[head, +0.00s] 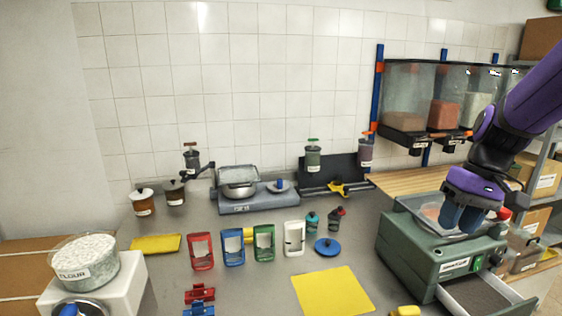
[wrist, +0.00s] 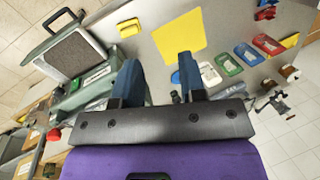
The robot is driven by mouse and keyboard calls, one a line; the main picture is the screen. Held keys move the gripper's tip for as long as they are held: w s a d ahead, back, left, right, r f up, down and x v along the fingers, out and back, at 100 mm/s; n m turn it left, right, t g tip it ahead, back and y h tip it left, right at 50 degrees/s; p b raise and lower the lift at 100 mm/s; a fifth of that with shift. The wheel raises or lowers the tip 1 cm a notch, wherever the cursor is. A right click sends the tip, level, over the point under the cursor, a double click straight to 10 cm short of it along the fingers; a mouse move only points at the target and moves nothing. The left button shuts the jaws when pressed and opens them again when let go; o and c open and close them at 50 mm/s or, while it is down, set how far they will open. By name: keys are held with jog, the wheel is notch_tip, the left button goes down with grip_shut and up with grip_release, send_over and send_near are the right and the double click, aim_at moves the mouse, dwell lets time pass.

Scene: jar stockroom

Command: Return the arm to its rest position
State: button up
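My purple arm comes in from the right in the head view. My gripper (head: 458,218) points down over the green machine (head: 425,262) and its clear hopper. In the wrist view my gripper (wrist: 158,66) shows two blue fingers set well apart. Nothing is held between them, and the grey worktop shows through the gap. Whether the fingertips touch the hopper cannot be told from the head view.
The green machine's drawer (head: 484,296) stands open at the front right. Clear bins (head: 405,108) hang on the wall near my arm. Coloured scoops (head: 233,247), a yellow mat (head: 333,291) and a scale (head: 250,205) lie on the worktop. A shelf with boxes (head: 540,175) stands at right.

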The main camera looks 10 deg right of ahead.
jog(key=s+a+r+n+t+h, duration=0.1)
jog(key=s+a+r+t+h, duration=0.2)
jog(key=s+a+r+t, duration=0.2)
jog(key=s+a+r, duration=0.3)
jog(key=s+a, duration=0.1)
jog(key=shift+s+a+r+n+t, duration=0.3)
jog(key=shift+a+r, duration=0.05)
jog(key=shift+r, duration=0.05)
